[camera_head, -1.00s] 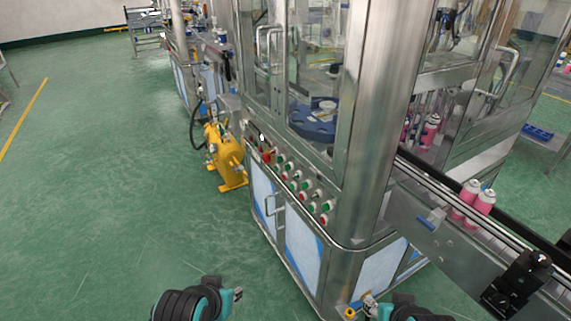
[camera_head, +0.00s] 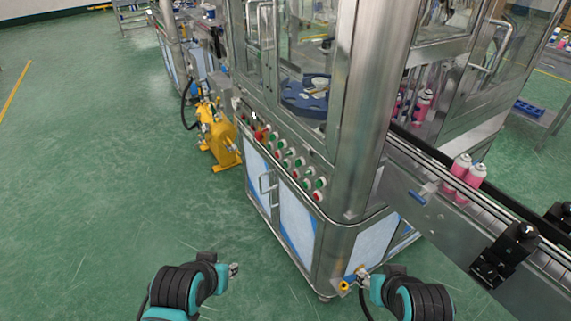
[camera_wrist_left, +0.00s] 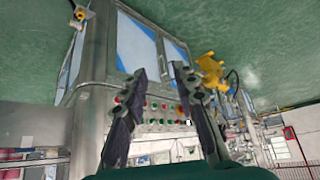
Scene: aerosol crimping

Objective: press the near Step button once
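The control panel (camera_head: 292,152) is a sloped steel strip on the machine's front edge, with rows of green and red buttons (camera_head: 309,171). The button labels are too small to read, so I cannot tell which is the near Step button. The panel also shows in the left wrist view (camera_wrist_left: 150,122), upside down and partly behind the fingers. My left gripper (camera_head: 234,270) is low over the floor, well apart from the panel; its fingers (camera_wrist_left: 160,74) are spread and empty in the wrist view. My right gripper (camera_head: 361,274) is in front of the cabinet's lower corner, its finger state unclear.
A yellow machine (camera_head: 217,137) stands on the floor left of the cabinet. A steel corner post (camera_head: 358,110) rises right of the panel. A conveyor (camera_head: 440,205) with pink cans (camera_head: 466,176) runs at the right. The green floor (camera_head: 90,190) at left is clear.

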